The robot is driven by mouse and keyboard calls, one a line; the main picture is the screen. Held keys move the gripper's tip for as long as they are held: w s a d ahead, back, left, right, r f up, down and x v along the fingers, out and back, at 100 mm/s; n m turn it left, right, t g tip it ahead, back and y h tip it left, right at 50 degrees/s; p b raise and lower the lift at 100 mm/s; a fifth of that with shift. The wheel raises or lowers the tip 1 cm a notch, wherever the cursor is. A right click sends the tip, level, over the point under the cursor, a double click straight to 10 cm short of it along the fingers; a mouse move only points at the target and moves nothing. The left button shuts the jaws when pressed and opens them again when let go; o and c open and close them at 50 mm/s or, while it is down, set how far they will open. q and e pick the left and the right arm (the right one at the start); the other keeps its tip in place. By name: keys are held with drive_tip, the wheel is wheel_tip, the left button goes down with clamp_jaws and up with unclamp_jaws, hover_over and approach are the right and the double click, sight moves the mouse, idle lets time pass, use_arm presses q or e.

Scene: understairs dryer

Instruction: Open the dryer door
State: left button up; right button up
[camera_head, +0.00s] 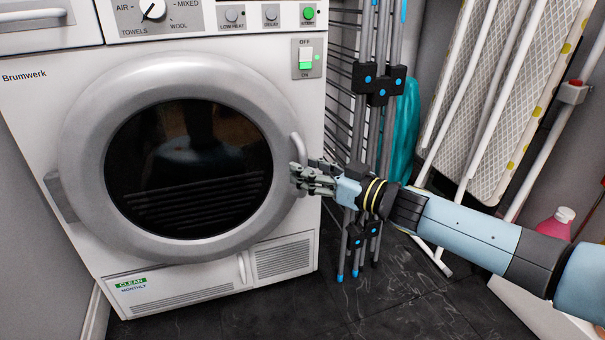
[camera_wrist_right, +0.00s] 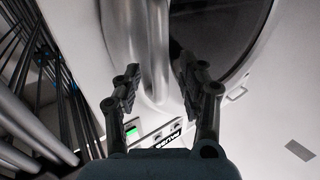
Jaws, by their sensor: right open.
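The dryer (camera_head: 40,110) is white, and its round door has a thick grey ring (camera_head: 88,135) around a dark glass window (camera_head: 185,165). The door looks closed. A pale upright handle (camera_head: 297,148) sits at the ring's right edge. My right gripper (camera_head: 299,178) is at the lower part of this handle and hides some of it. In the right wrist view my right gripper (camera_wrist_right: 160,88) is open, with the handle (camera_wrist_right: 158,45) showing between its two fingers. I cannot tell whether either finger touches it. My left gripper is not in view.
A folded drying rack (camera_head: 360,130) stands close to the dryer's right side. An ironing board (camera_head: 490,110) leans behind my right arm. A pink bottle (camera_head: 556,223) stands at the far right. The dark floor (camera_head: 290,310) in front of the dryer looks clear.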

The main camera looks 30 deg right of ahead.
drive_tip(key=shift+x, duration=0.8)
drive_tip(key=shift+c, duration=0.5)
clamp_jaws()
drive_tip(key=shift+a, duration=0.1)
